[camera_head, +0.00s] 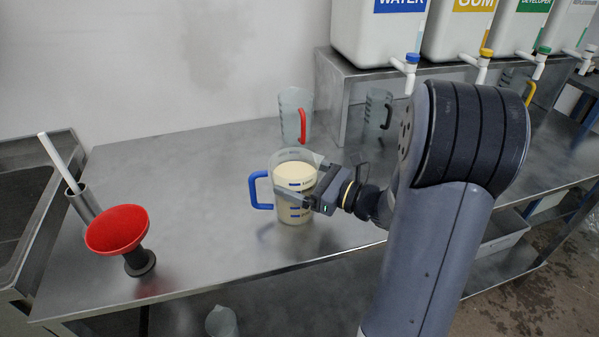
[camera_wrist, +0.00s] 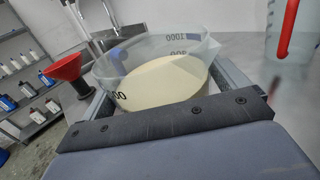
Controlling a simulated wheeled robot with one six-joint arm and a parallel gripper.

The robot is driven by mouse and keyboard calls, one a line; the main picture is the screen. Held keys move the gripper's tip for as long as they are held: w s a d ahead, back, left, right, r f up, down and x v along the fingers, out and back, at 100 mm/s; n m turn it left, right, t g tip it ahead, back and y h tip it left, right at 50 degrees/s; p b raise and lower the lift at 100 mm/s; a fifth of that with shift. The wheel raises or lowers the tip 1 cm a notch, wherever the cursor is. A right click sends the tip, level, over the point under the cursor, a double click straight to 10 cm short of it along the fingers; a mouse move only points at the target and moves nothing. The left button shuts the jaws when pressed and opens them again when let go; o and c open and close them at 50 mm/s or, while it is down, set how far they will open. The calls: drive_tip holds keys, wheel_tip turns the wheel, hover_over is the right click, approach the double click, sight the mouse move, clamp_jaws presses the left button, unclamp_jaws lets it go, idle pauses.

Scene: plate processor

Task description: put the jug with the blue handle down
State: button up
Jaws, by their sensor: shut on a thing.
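The jug with the blue handle (camera_head: 294,182) is clear, marked in blue, and filled high with a cream-coloured liquid. It is upright at the front middle of the steel table, its blue handle pointing left. My gripper (camera_head: 306,196) reaches in from the right and is shut around the jug's body. In the wrist view the jug (camera_wrist: 160,80) sits between the fingers of my gripper (camera_wrist: 170,95), with the liquid level inside. I cannot tell whether the jug's base touches the table.
A jug with a red handle (camera_head: 295,112) stands behind, and another jug (camera_head: 377,108) stands by the raised shelf. A red funnel (camera_head: 117,229) on a dark stand is at left. White tanks (camera_head: 380,35) with taps are at the back right. The table (camera_head: 190,175) left of the blue-handled jug is clear.

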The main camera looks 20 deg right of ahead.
drive_tip(key=shift+f, duration=0.1)
drive_tip(key=o, duration=1.5)
drive_tip(key=v, duration=1.2)
drive_tip(key=shift+b, duration=0.4)
drive_tip(key=shift+r, duration=0.2)
